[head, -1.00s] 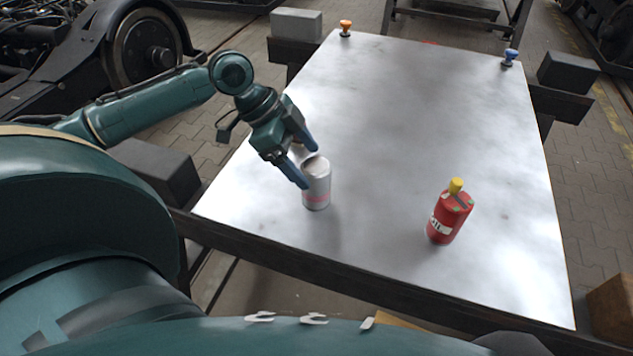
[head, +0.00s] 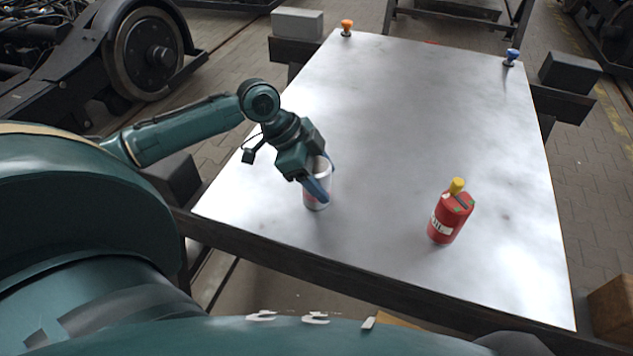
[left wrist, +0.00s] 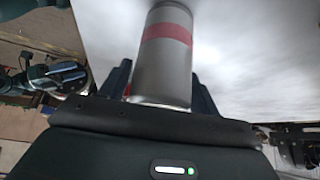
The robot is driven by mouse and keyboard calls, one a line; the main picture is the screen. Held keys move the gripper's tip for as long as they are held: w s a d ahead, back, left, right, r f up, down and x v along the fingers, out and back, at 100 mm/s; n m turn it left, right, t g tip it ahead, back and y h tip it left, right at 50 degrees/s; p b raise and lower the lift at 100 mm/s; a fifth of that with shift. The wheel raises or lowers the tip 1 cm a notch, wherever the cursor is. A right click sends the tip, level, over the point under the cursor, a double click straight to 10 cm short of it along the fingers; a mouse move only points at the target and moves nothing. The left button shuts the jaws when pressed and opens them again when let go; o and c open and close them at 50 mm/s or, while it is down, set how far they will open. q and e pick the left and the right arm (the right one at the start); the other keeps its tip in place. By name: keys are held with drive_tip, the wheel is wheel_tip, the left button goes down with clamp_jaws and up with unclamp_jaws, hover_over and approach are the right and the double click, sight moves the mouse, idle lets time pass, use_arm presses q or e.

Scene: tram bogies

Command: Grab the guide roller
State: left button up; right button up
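The guide roller, a silver cylinder with a reddish band (head: 322,197), stands upright on the metal table top, left of its middle near the front. My left gripper (head: 323,178) is at the cylinder with its blue fingers on either side of it, the near finger hiding part of it. In the left wrist view the cylinder (left wrist: 162,72) lies between the two dark fingers (left wrist: 162,88). A narrow gap shows on its left side, and contact on the right side cannot be told. The gripper looks open around it.
A red bottle with a yellow cap (head: 450,218) stands on the table (head: 420,130) to the right. A small orange knob (head: 347,27) and a blue knob (head: 511,57) stand at the far corners. The middle of the table is clear.

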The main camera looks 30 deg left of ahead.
use_arm(q)
drive_tip(key=c, duration=0.7)
drive_tip(key=shift+c, duration=0.2)
drive_tip(key=shift+r, duration=0.1)
